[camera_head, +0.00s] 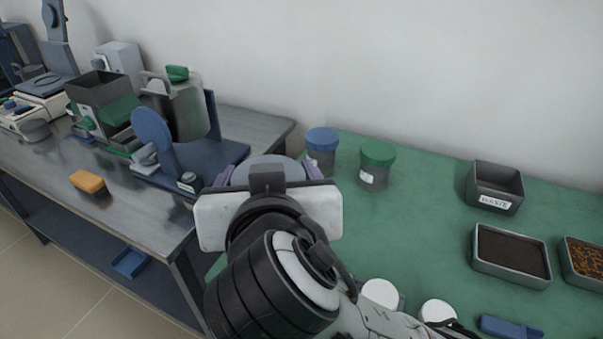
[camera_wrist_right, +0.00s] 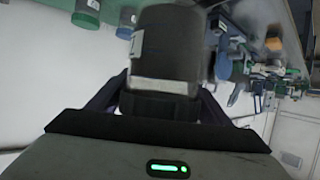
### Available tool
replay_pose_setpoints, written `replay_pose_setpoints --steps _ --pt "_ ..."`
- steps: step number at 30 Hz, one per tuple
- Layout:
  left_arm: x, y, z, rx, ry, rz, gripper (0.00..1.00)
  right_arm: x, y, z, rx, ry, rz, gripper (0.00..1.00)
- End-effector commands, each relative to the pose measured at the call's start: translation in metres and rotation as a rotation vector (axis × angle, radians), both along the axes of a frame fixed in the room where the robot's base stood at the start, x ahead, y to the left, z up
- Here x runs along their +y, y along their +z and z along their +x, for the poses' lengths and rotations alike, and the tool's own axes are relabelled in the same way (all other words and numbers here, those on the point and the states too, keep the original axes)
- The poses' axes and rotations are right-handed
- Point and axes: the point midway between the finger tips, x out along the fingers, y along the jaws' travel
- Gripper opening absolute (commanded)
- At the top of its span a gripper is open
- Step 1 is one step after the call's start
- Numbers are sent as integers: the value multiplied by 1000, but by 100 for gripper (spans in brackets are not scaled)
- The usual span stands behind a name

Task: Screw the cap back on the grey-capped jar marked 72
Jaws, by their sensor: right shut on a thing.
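My right gripper (camera_head: 268,173) is above the gap between the two benches, near the green bench's left end. It is shut on a dark cylindrical jar (camera_wrist_right: 168,45) with a pale label, which fills the middle of the right wrist view between the fingers. In the head view a rounded grey top (camera_head: 262,165), apparently the grey cap, shows behind the gripper; the rest of the jar is hidden. I cannot read the number 72 or tell whether the cap is seated. My left gripper is not in view.
A blue-capped jar (camera_head: 321,149) and a green-capped jar (camera_head: 377,166) stand on the green bench top (camera_head: 420,225). White-capped jars (camera_head: 380,293) are near the front. A waste bin (camera_head: 496,187) and a soil tray (camera_head: 511,255) are at right. The bench middle is clear.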

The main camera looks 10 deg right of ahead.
Motion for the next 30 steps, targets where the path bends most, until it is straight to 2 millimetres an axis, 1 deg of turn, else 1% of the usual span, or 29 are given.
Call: replay_pose_setpoints --steps 2,5,6,8,9,12,15,18,20,27,28,30 --pt "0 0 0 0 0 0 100 -17 -6 8 0 -10 -4 10" --pt "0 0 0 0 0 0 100 -53 -16 22 1 -18 -6 10" --pt "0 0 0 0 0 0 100 -71 -19 27 1 -20 -7 10" --pt "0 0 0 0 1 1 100 -101 -21 34 -2 -23 -7 10" --pt "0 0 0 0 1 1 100 -120 -20 37 -3 -23 -7 10" --pt "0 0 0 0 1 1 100 -159 -14 40 -4 -19 -7 10" --pt "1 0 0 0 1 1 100 -184 -6 39 -6 -11 -5 10" --pt "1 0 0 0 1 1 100 -197 0 37 -4 -5 -4 10" --pt "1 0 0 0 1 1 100 -201 2 36 -3 -2 -3 10" --pt "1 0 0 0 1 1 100 -202 2 36 -1 -1 -1 10" --pt "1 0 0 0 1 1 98 -202 2 36 -1 -1 -1 10" --pt "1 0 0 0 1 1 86 -202 2 36 -1 -1 -1 10"
